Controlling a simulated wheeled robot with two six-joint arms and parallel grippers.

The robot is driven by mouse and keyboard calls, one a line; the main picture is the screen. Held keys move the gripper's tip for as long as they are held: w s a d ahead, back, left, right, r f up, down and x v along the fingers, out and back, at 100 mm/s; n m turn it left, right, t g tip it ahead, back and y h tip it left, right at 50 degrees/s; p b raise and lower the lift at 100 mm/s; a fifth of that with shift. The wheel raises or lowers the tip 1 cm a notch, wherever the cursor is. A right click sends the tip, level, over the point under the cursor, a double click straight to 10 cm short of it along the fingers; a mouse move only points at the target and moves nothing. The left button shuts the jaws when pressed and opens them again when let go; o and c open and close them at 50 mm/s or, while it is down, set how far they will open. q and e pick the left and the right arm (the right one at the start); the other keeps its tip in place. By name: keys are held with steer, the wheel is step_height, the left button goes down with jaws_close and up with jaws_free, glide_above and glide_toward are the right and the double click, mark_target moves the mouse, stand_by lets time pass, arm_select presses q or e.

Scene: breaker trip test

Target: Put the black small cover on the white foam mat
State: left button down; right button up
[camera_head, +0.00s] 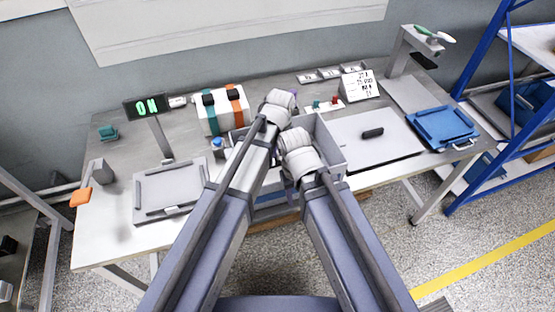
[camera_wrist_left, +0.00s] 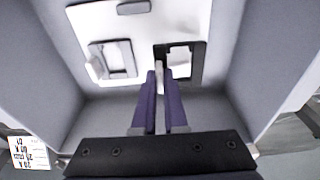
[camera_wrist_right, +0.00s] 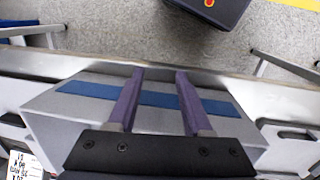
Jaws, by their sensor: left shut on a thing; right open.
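In the left wrist view a black small cover (camera_wrist_left: 186,50), a flat frame with a window, is at the fingertips of my left gripper (camera_wrist_left: 159,66). The fingers are shut on its left edge, above or at a white floor inside the grey bin. In the head view my arms hide both fingertips. My right gripper (camera_wrist_right: 158,72) is open and empty over the bin's blue-striped front (camera_wrist_right: 160,97). A pale flat mat (camera_head: 355,152), apparently the white foam mat, lies right of the bin with a black bar-shaped piece (camera_head: 373,133) on it.
In the bin (camera_head: 330,140) lie a pale windowed frame (camera_wrist_left: 118,58) and a dark bar (camera_wrist_left: 133,7). A grey panel (camera_head: 168,188) and an "ON" display (camera_head: 147,106) are left.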

arm_select(q)
steer(key=shift+f+b, duration=1.45)
steer(key=shift+f, duration=0.3)
steer(key=shift+f, duration=0.15)
steer(key=c, duration=1)
jaws_free()
steer(key=shift+o, duration=0.2)
